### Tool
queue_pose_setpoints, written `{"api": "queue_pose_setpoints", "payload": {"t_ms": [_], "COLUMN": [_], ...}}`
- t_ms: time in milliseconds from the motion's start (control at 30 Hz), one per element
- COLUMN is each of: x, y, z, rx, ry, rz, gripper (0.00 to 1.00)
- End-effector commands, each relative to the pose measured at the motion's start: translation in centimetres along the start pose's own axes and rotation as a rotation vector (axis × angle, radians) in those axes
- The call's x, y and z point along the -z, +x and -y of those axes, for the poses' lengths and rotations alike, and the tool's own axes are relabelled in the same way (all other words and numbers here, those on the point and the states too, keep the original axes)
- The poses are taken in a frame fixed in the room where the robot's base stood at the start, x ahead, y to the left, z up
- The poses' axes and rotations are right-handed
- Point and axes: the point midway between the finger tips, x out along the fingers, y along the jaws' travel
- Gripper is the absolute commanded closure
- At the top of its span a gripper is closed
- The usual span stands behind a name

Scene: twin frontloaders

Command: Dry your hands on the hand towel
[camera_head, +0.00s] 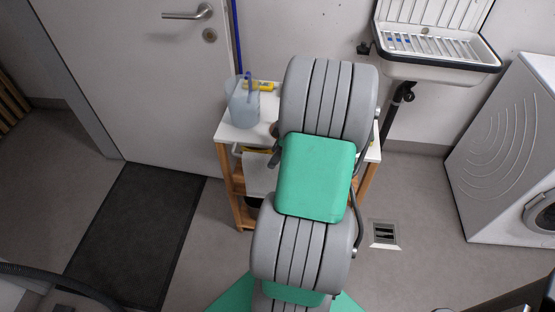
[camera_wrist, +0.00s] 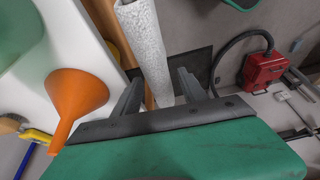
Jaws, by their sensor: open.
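The hand towel (camera_wrist: 148,45) is white and textured. In the wrist view it runs as a narrow strip from the top edge down between my fingers. My gripper (camera_wrist: 160,88) is open, with one finger on each side of the towel; I cannot tell whether either touches it. The towel's lower end is hidden behind the gripper body. In the head view a pale cloth (camera_head: 261,172), likely the same towel, hangs at the front of the small trolley. My arm covers much of the trolley there, and my fingers are not clear.
The trolley's white top (camera_head: 240,132) holds a translucent jug (camera_head: 244,104) and a yellow item (camera_head: 263,86). An orange funnel (camera_wrist: 78,98) is close left of my gripper. A red machine (camera_wrist: 264,70) with a hose stands farther right. A sink (camera_head: 437,50) is on the wall.

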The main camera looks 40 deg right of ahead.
Motion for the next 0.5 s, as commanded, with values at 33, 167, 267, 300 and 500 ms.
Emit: {"api": "queue_pose_setpoints", "payload": {"t_ms": [33, 167, 267, 300, 500], "x": [-1.0, -1.4, -1.3, -1.3, -1.2], "y": [0.4, 0.5, 1.1, 1.7, 5.4], "z": [-0.5, -0.7, -0.7, -0.6, -0.6], "rx": [-0.002, -0.003, 0.0, 0.001, 0.001], "ry": [-0.01, -0.029, -0.029, -0.028, -0.027], "rz": [-0.01, -0.019, -0.018, -0.018, -0.017], "gripper": [0.5, 0.5, 0.5, 0.5, 0.5]}}
